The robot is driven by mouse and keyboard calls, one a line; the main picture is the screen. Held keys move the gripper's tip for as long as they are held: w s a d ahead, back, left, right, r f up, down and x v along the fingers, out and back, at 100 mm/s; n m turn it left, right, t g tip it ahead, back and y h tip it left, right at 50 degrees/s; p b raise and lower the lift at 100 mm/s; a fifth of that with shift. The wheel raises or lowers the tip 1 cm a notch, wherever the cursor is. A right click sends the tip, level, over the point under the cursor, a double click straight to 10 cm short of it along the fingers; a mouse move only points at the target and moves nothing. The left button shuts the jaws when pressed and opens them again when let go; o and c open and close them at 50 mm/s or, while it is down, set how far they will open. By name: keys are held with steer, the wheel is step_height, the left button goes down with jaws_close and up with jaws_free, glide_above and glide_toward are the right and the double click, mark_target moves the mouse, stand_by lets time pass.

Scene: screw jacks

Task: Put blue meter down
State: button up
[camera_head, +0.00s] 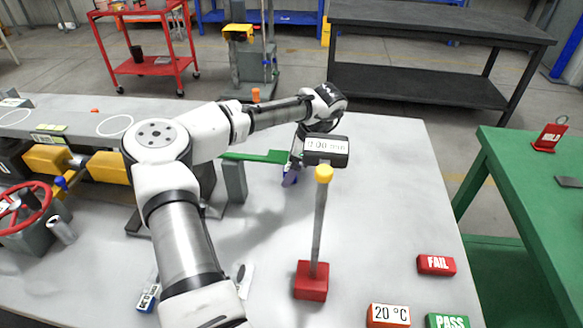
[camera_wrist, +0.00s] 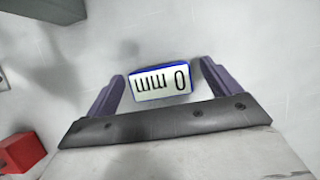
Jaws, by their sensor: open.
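The blue meter (camera_wrist: 160,82) shows in the wrist view as a small block with blue edges and a white face reading "0 mm", upside down. It lies over the pale table top, between the two purple fingers of my gripper (camera_wrist: 162,70). The fingers are apart, with a narrow gap visible on each side of the meter. In the head view my gripper (camera_head: 291,176) is low over the table's middle, partly behind the display stand. The meter is not clearly visible there.
A display (camera_head: 326,148) on a post with a red base (camera_head: 312,281) stands close in front of my gripper. A grey block (camera_head: 235,182) stands to its left. FAIL (camera_head: 436,265), PASS (camera_head: 447,321) and 20 °C (camera_head: 388,316) blocks sit front right.

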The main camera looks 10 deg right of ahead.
steer(key=shift+c, duration=0.4)
steer(key=c, duration=1.2)
steer(key=shift+r, duration=0.15)
step_height(320, 180, up, 20)
steer(key=shift+f+b, duration=0.1)
steer(key=shift+b, duration=0.25)
